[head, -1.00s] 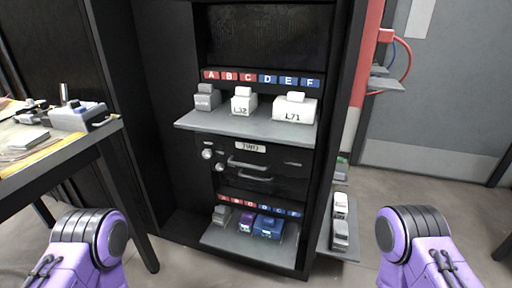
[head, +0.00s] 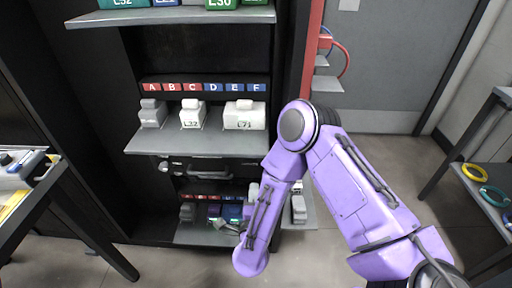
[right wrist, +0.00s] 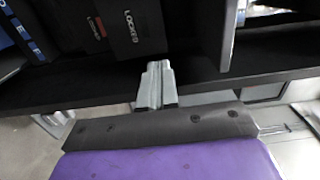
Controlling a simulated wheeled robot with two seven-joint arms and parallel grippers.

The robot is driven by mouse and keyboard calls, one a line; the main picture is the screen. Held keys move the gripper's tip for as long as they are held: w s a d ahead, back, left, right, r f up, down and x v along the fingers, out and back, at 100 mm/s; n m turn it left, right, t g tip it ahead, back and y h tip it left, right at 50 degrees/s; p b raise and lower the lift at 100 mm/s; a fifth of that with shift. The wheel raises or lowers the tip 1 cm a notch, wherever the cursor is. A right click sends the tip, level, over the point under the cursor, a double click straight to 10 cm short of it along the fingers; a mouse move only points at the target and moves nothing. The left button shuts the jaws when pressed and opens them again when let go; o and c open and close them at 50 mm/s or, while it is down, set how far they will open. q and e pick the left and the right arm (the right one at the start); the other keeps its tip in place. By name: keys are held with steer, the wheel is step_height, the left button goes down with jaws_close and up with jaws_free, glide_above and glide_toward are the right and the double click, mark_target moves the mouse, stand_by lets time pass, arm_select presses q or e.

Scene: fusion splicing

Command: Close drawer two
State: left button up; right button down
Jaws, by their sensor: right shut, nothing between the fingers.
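Drawer two (head: 215,167) is a dark drawer front with a grey handle, under the middle shelf of the black cabinet in the head view. The shelf above partly hides it, and I cannot tell how far out it stands. My right gripper (head: 224,225) is low in front of the cabinet, below the drawer, by the lower shelf. In the right wrist view its silver fingers (right wrist: 155,88) are together and empty, in front of dark panels marked LOCKED (right wrist: 128,22). My left gripper is out of view.
The middle shelf (head: 165,141) holds grey and white blocks under lettered tags. The lower shelf (head: 195,237) holds grey, purple and blue blocks close to my right gripper. A table (head: 45,185) stands at the left. A rack with coloured rings (head: 480,185) stands at the right.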

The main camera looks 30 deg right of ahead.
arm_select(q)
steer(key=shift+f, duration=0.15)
arm_select(e)
steer(key=x, duration=1.4)
steer(key=shift+s+d, duration=0.15)
